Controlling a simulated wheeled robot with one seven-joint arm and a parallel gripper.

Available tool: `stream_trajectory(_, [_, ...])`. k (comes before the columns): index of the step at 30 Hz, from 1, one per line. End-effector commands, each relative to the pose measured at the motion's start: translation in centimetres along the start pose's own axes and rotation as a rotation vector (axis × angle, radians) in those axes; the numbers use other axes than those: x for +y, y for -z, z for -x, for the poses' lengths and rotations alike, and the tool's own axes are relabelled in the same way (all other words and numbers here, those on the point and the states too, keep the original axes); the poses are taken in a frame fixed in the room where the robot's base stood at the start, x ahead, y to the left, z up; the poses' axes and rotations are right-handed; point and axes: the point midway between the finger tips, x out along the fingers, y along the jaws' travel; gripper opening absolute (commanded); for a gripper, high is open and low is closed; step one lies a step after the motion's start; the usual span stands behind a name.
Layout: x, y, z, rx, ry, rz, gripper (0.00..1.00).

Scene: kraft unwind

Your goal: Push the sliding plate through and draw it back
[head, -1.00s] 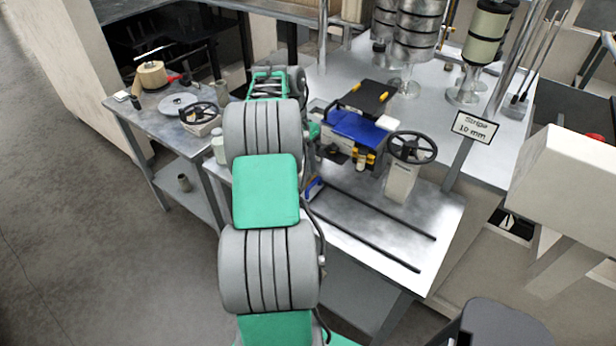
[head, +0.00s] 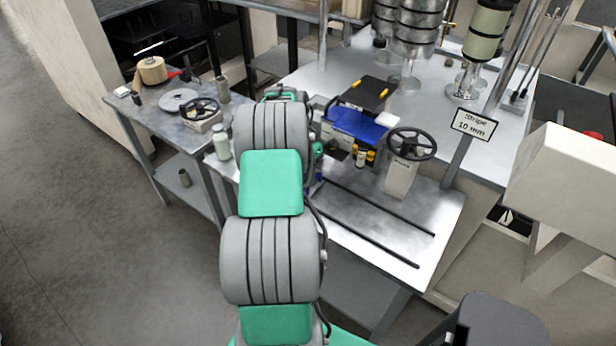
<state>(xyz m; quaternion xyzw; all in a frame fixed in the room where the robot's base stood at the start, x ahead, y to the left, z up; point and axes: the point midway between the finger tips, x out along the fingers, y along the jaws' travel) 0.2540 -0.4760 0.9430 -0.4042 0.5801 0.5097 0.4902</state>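I cannot tell for sure which part is the sliding plate. A dark flat plate with yellow clips (head: 370,95) lies behind the blue block (head: 352,126) of the bench device. Two black parallel rails (head: 385,210) run across the front of the metal bench. My gripper is hidden behind my own arm links.
A black handwheel on a pale post (head: 411,146) stands right of the blue block. A sign (head: 473,124) reads "Stripe 10 mm". Rollers (head: 407,30) stand behind. A side table (head: 150,115) at left holds a tape roll, a disc and a small handwheel. A bottle (head: 221,141) stands beside my arm.

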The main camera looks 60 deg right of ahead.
Motion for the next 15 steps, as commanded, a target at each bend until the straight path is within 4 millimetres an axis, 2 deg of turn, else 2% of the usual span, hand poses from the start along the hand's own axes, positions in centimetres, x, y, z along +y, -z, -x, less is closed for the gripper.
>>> stream_trajectory(4, [0.0, 0.0, 0.02, 0.0, 0.0, 0.0, 0.0])
stream_trajectory(15, [0.0, 0.01, 0.05, 0.0, 0.0, 0.0, 0.0])
